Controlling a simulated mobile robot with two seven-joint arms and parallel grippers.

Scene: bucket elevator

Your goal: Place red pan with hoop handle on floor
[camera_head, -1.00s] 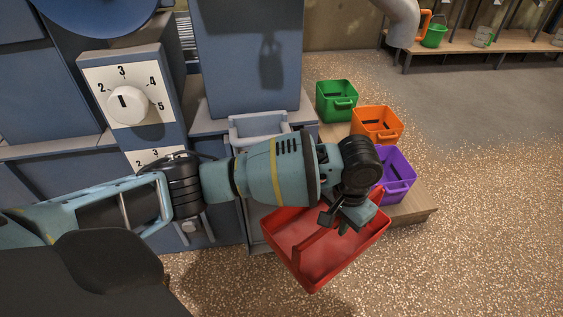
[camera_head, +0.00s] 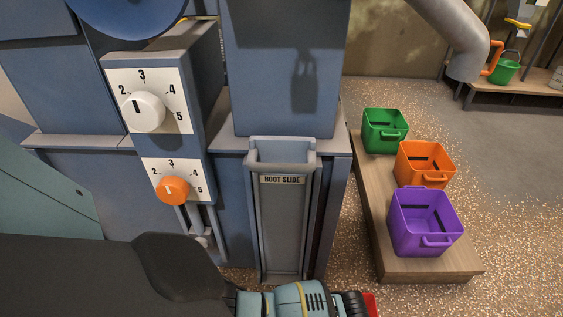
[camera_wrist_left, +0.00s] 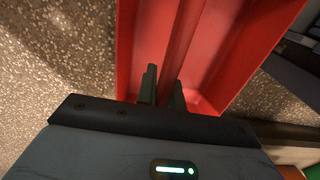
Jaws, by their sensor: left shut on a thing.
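In the left wrist view, the red pan (camera_wrist_left: 232,60) fills the upper middle, with its hoop handle (camera_wrist_left: 183,40) running up the picture. My left gripper (camera_wrist_left: 163,88) is shut on the hoop handle, with a dark finger on each side of it. Speckled floor (camera_wrist_left: 55,60) shows beside the pan; I cannot tell whether the pan touches it. My right gripper is in neither view.
Green (camera_head: 384,138), orange (camera_head: 425,172) and purple (camera_head: 427,230) bins stand on a low wooden platform (camera_head: 430,272) at right. The blue machine with the grey boot slide (camera_head: 282,225) and two dials stands left of them. Speckled floor (camera_head: 510,215) is clear at far right.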

